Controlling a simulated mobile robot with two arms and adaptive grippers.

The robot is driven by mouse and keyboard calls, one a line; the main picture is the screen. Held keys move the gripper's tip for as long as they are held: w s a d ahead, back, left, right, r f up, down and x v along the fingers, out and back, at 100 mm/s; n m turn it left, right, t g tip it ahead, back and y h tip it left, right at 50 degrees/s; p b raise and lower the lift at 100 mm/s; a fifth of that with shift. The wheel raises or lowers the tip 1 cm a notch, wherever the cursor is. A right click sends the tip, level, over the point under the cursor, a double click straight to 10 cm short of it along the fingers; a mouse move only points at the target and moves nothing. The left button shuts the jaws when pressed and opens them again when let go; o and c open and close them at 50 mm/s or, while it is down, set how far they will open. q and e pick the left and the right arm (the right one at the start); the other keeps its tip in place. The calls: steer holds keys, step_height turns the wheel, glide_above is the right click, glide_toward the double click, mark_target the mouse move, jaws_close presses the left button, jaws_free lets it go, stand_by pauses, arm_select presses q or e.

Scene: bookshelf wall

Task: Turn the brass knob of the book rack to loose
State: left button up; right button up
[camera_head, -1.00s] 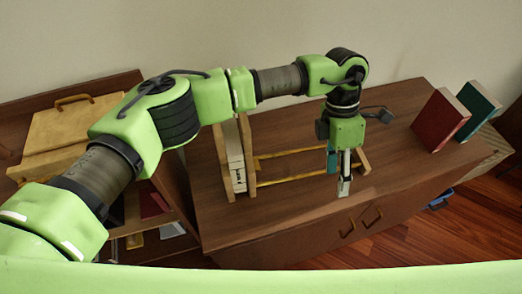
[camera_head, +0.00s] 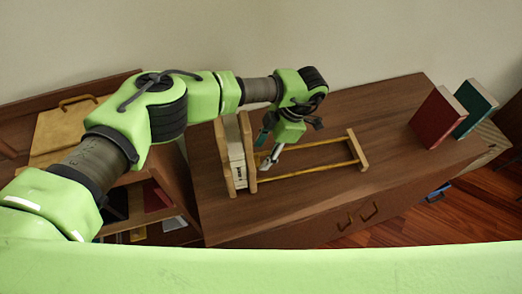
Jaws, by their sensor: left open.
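The book rack lies on the brown cabinet top. Its two yellow rails (camera_head: 318,171) run to a wooden end bar (camera_head: 357,150) on the right. At its left, two upright wooden plates (camera_head: 248,160) stand with pale books (camera_head: 236,166) between them. I cannot make out the brass knob; it is too small or hidden by my gripper. My left gripper (camera_head: 265,162) is open, tilted down and left, with its fingers just right of the right upright plate, over the rails. I cannot tell whether it touches the rack. My right gripper is not in view.
A red book (camera_head: 437,120) and a teal book (camera_head: 475,108) stand at the right end of the cabinet top (camera_head: 390,105). A tan case (camera_head: 62,130) rests on the lower shelf unit at left. The top between rack and books is clear.

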mark_target(257, 161)
arm_select(q)
steer(key=shift+x, duration=1.1)
steer(key=c, duration=1.1)
